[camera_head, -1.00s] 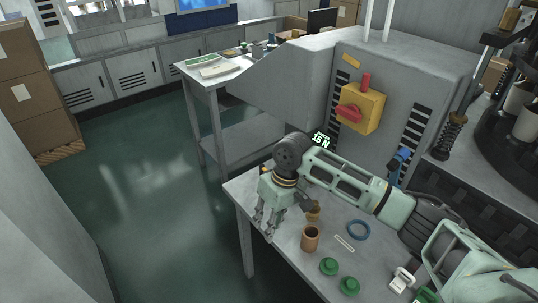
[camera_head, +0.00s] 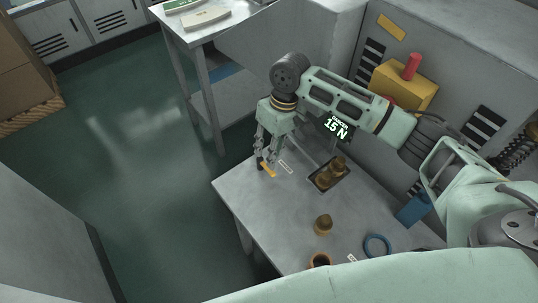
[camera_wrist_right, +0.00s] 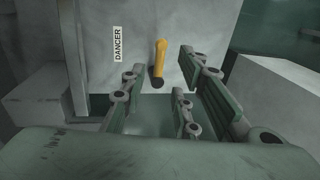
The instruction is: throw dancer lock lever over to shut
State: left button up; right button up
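The dancer lock lever (camera_wrist_right: 160,58) is a short yellow handle on a dark pivot, beside a white label reading DANCER (camera_wrist_right: 117,44). In the head view the yellow lever (camera_head: 268,170) lies at the table's far left corner, partly behind my fingers. My right gripper (camera_head: 266,152) hangs fingers down just over it. In the right wrist view my right gripper (camera_wrist_right: 158,78) has its fingers spread, with the lever seen in the gap between them. I see no grip on it; contact cannot be told. My left gripper is not in view.
A display (camera_head: 337,127) reads DANCER 15 N behind my right forearm. Brown spools (camera_head: 332,172) sit in a dark recess on the grey table (camera_head: 270,213). A brown piece (camera_head: 323,224), a cup (camera_head: 320,261) and a blue ring (camera_head: 377,246) stand nearer.

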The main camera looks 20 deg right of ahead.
aim_at(266, 169)
jog(key=f, duration=0.3)
jog(key=shift+s+a, duration=0.2)
jog(key=shift+a, duration=0.05)
jog(key=shift+w+a+f, duration=0.1)
jog(key=shift+a+f, duration=0.05)
jog(key=shift+f, duration=1.05)
jog(key=shift+w, duration=0.1)
jog(key=c, duration=0.3)
jog(key=shift+a, duration=0.1)
jog(key=shift+c, duration=1.1)
grip_shut()
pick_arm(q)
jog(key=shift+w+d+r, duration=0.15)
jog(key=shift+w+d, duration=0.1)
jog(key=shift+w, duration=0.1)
